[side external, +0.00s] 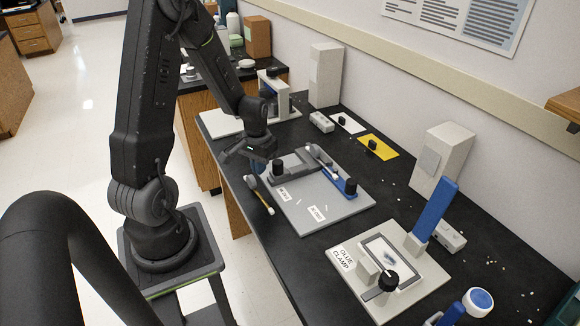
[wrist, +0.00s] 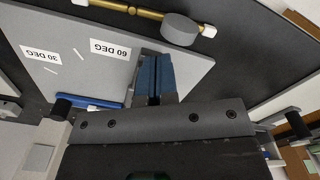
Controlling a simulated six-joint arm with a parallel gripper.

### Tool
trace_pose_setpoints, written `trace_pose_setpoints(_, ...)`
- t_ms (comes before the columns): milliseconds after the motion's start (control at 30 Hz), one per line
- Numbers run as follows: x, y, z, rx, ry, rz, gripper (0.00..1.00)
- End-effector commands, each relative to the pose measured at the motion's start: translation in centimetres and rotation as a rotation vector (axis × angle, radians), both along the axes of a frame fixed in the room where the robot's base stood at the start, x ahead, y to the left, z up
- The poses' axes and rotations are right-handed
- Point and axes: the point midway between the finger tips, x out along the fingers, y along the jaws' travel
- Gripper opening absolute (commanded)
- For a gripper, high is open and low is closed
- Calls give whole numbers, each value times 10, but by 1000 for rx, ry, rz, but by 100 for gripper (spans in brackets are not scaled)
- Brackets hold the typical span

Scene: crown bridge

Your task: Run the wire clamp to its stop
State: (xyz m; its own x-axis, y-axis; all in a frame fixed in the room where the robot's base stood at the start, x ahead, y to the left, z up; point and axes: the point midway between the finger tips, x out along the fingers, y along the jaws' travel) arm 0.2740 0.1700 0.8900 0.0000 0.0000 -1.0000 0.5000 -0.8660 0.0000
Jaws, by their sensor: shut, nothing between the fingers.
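A grey plate (side external: 325,222) lies on the black bench, with 30 DEG and 60 DEG labels; it fills the upper left of the wrist view (wrist: 180,65). On it are a dark grey frame (side external: 293,162) and a blue bar (side external: 335,178) with a black knob (side external: 350,187). No part is labelled wire clamp, so I cannot tell which it is. A brass rod (side external: 262,196) with pale ends is at the plate's left edge; it crosses the top of the wrist view (wrist: 148,14). My gripper (side external: 252,160) is above the plate's far-left side. Its blue fingers (wrist: 154,80) are shut and empty.
A glue clamp base (side external: 415,290) with a raised blue lever (side external: 434,212) stands nearer the camera. A white block (side external: 440,158) and a yellow card (side external: 378,146) are along the wall side. A pale board (side external: 219,124) lies beyond the gripper. Bare bench shows between the two bases.

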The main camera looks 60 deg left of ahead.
Motion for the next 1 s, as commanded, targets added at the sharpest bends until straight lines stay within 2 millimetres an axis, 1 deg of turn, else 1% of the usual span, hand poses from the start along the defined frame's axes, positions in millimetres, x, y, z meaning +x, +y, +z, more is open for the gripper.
trace_pose_setpoints(433, 1, 0, 0, 0, 0, 0, 0)
trace_pose_setpoints(1000, 17, 0, 0, 0, 0, 0, 0)
